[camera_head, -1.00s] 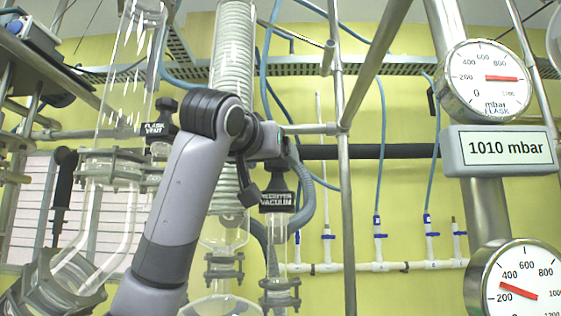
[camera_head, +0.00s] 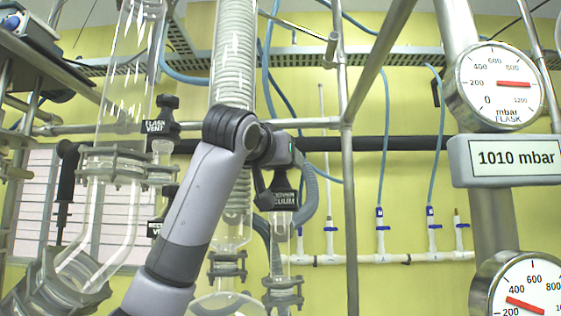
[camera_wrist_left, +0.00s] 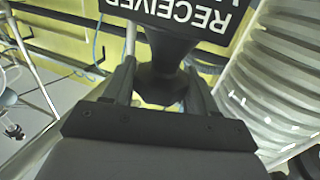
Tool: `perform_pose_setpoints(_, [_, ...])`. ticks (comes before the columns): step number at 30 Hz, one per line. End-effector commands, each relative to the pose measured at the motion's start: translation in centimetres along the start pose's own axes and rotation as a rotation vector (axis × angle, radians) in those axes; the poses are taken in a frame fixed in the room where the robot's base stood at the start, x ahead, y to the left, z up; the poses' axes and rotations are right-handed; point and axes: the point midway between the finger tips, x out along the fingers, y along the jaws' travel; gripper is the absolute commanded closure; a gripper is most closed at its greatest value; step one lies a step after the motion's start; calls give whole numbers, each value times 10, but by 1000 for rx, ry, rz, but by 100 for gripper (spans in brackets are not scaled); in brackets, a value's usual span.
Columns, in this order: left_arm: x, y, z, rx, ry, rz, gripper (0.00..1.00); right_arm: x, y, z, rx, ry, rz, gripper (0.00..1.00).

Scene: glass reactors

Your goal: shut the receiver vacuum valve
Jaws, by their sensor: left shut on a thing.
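The receiver vacuum valve, with its black label (camera_head: 285,200), stands on a glass neck near the middle of the head view. My left gripper (camera_head: 264,194) is at its left side and covers part of the lettering. In the left wrist view the two fingers of my left gripper (camera_wrist_left: 160,85) lie on either side of the black valve handle (camera_wrist_left: 166,62) and are shut on it. The label (camera_wrist_left: 190,14) appears upside down above. The handle's exact angle is hard to tell. My right gripper is out of view.
The flask vent valve (camera_head: 160,127) stands to the left, behind my forearm. A vertical metal post (camera_head: 349,200) stands right of the valve. A ribbed glass coil (camera_head: 236,60) rises close behind. The flask display (camera_head: 515,158) reads 1010 mbar; a lower gauge (camera_head: 522,295) is partly cut off.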

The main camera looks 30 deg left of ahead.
Motion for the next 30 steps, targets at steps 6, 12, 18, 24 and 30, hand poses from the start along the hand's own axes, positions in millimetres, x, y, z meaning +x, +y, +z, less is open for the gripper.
perform_pose_setpoints(6, [0,0,0,-2,0,103,73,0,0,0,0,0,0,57])
perform_pose_setpoints(12, [0,0,-1,0,3,122,73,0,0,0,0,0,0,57])
perform_pose_setpoints(18, [-1,0,-1,0,4,121,23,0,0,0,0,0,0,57])
perform_pose_setpoints(24, [0,0,-1,0,3,120,22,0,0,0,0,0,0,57])
perform_pose_setpoints(30, [-9,-1,0,-1,6,121,22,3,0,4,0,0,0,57])
